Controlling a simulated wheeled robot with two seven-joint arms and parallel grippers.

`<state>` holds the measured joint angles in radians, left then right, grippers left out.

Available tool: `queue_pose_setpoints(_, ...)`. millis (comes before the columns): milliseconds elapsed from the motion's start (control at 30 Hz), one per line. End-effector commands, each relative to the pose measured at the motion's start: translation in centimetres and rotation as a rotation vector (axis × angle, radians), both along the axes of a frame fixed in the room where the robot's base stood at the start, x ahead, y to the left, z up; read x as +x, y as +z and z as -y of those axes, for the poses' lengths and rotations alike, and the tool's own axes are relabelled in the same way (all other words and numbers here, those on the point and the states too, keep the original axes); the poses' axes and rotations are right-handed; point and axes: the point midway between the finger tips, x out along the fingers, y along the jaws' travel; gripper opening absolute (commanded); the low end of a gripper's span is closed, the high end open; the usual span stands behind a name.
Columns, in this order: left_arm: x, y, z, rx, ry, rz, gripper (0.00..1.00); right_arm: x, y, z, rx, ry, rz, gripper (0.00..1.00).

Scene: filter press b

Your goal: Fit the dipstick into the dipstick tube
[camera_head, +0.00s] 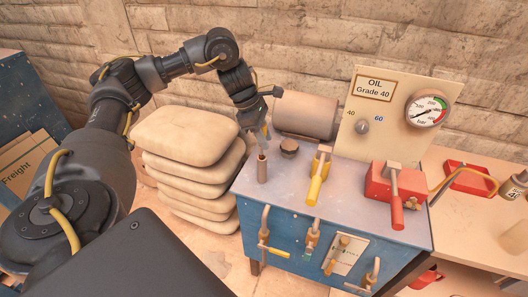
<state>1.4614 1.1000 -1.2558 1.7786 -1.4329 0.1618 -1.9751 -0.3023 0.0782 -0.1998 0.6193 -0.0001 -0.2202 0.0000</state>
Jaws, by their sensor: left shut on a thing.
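My left gripper (261,138) points down over the left end of the blue machine's top. It is shut on the dipstick, of which hardly anything shows between the fingers. The dipstick tube (262,170) is a short, brownish upright pipe on the machine's top, directly below the fingertips in this view. I cannot tell whether the dipstick's lower end is above the tube's mouth or inside it. My right gripper is not in view.
The machine's top (335,188) carries a round cap (289,148), a yellow-handled lever (318,178) and a red block with a lever (385,185). A tan cylinder (305,115) and gauge panel (385,110) stand behind. Stacked sacks (190,140) are at left.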

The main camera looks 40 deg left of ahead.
Motion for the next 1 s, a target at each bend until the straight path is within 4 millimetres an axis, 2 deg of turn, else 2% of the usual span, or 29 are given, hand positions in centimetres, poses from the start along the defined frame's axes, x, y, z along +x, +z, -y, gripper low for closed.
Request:
queue_pose_setpoints(100,0.0,-1.1,-0.1,0.002,0.001,-0.001,0.0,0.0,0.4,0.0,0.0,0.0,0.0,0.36)
queue_pose_setpoints(267,0.0,-1.5,-0.1,0.001,0.001,0.0,0.0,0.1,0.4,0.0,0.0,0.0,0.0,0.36)
queue_pose_setpoints(533,0.0,-4.8,-0.1,0.001,0.002,-0.002,0.0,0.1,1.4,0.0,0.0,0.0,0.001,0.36)
queue_pose_setpoints(767,0.0,-5.2,-0.1,0.002,0.002,0.001,0.0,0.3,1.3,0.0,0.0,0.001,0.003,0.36)
queue_pose_setpoints(800,0.0,-5.2,-0.1,0.002,0.002,0.001,0.3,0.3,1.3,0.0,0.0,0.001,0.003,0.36)
queue_pose_setpoints(933,0.0,-5.2,-0.1,0.002,0.002,0.001,0.47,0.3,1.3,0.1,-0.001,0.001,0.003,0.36)
queue_pose_setpoints(1000,0.0,-5.2,-0.1,0.002,0.002,0.001,0.49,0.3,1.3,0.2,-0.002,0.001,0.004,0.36)
